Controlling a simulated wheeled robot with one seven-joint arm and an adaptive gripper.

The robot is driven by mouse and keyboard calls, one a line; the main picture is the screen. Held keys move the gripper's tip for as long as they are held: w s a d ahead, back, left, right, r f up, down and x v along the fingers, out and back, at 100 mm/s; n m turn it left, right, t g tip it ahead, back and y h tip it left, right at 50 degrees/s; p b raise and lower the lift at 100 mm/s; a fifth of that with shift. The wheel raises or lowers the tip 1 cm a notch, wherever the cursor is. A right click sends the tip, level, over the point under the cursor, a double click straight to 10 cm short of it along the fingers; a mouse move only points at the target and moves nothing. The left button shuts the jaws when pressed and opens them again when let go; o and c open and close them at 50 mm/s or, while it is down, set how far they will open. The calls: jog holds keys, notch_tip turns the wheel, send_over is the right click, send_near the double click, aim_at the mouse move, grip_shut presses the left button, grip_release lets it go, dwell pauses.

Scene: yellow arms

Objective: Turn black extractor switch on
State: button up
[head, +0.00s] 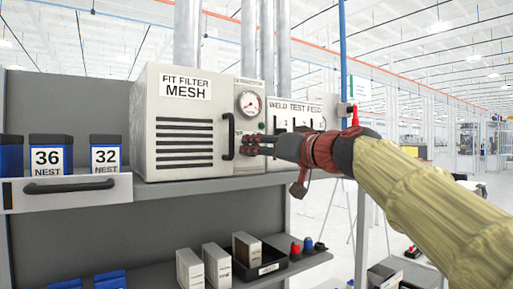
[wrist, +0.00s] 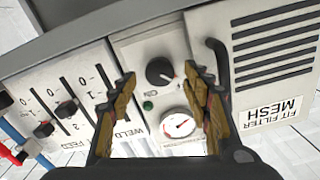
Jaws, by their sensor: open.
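The black extractor switch (wrist: 159,72) is a round knob on a light panel in the wrist view, which is turned nearly upside down. A small green light (wrist: 148,106) and a round gauge (wrist: 178,124) are beside it. In the head view the gauge (head: 249,103) sits above my gripper, which hides the knob. My gripper (head: 256,144) is in front of the extractor panel. In the wrist view my gripper (wrist: 160,74) is open, with one finger on each side of the knob in the picture. I cannot tell whether the fingertips touch the panel.
A black handle (head: 228,136) on the filter cabinet (head: 180,150) is close left of my gripper. The weld test feed panel (head: 294,104) with slider levers is to the right. A grey shelf (head: 205,186) runs below. Labelled blue bins (head: 51,158) stand at left.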

jog(key=x, duration=0.2)
jog(key=shift+w+a, duration=0.2)
jog(key=shift+w, duration=0.05)
jog(key=shift+c, duration=1)
jog(key=c, duration=1)
jog(key=shift+o, duration=0.2)
